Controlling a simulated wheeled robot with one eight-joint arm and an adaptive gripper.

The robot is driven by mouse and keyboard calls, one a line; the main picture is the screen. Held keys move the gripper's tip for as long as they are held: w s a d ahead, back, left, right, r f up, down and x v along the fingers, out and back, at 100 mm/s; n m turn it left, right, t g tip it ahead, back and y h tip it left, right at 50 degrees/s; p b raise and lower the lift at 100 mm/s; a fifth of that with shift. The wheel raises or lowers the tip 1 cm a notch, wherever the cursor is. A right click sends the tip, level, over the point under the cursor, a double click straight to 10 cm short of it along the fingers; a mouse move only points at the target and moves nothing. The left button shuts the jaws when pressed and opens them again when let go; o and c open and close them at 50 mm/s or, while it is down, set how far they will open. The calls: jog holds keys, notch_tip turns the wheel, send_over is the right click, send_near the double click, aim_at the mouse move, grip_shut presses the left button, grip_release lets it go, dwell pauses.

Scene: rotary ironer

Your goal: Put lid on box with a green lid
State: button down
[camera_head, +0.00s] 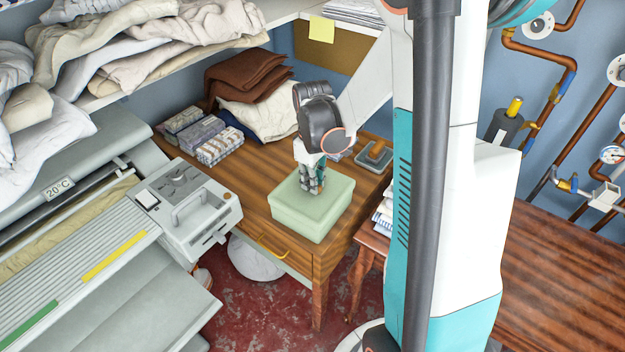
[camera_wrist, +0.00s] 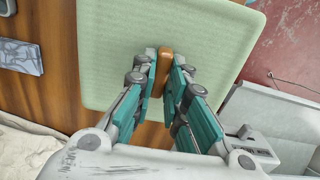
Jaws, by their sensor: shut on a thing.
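The pale green box (camera_head: 290,217) stands on the wooden table near its front edge. Its green lid (camera_head: 335,196) lies over the top of the box and looks level; I cannot tell whether it is fully seated. In the wrist view the lid (camera_wrist: 115,60) fills the upper middle and hides the box under it. A brown handle (camera_wrist: 166,56) stands up from the lid. My gripper (camera_head: 312,187) is above the middle of the lid, pointing down. In the wrist view my gripper (camera_wrist: 167,72) is shut on the handle, with one finger on each side.
Folded patterned cloths (camera_head: 219,144) and brown and white linens (camera_head: 262,105) lie at the back of the table. A small brown-and-grey object (camera_head: 374,155) stands behind the box. The grey ironer (camera_head: 188,208) is to the left.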

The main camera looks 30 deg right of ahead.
jog(key=shift+f+b, duration=0.75)
jog(key=shift+f, duration=0.05)
dwell(1.4)
jog(key=c, duration=1.1)
grip_release()
jog(key=shift+o, duration=0.2)
jog(key=shift+r, duration=0.15)
jog(key=shift+r+p, duration=2.55)
jog(key=shift+r, duration=0.85)
grip_shut()
